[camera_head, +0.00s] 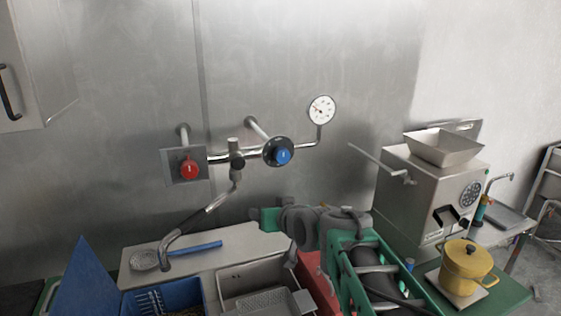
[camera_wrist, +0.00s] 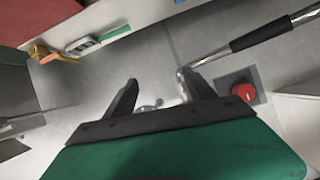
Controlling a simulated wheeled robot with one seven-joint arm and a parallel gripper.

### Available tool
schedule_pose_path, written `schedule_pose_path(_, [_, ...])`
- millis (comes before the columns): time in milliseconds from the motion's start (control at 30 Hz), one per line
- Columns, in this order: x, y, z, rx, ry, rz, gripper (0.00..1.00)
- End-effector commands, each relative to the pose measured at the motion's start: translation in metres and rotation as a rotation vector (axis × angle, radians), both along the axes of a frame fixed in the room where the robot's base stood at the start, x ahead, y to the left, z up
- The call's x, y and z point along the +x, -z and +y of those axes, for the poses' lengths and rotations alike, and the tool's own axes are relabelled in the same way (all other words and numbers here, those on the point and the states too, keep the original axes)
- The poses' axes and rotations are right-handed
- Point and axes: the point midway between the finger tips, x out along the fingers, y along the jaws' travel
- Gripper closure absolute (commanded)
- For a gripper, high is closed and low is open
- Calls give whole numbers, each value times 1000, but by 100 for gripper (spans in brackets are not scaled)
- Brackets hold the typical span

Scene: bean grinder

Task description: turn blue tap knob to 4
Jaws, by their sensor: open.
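The blue tap knob (camera_head: 284,156) sits on a dark round dial (camera_head: 270,146) on the wall pipe, right of the spout. A light mark shows on the knob, but I cannot read the dial's numbers. The red knob (camera_head: 189,169) is on a square plate to the left; it also shows in the wrist view (camera_wrist: 244,92). My gripper (camera_head: 265,216) is below the blue knob in the picture, apart from it, and its fingers are hard to make out there. In the wrist view my gripper's (camera_wrist: 160,88) two dark fingers are spread with nothing held. The blue knob cannot be made out there.
The spout (camera_head: 200,219) hangs over the counter, left of my gripper. A round gauge (camera_head: 321,109) is right of the knob. A grinder (camera_head: 425,200) with a long bar and a yellow pot (camera_head: 467,262) stand right. A blue bin (camera_head: 165,298) is lower left.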

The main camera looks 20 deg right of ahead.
Motion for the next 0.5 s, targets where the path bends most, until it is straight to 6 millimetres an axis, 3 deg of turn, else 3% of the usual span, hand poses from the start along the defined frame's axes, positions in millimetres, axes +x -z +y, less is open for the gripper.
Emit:
schedule_pose_path(33, [24, -12, -26, 32, 31, -113, 36])
schedule_pose_path(100, [45, -40, -53, 69, 58, -268, 36])
schedule_pose_path(200, [57, -66, -79, 102, 85, -406, 36])
schedule_pose_path(367, [73, -79, -86, 115, 91, -454, 36])
schedule_pose_path(500, [101, -80, -86, 114, 92, -451, 36])
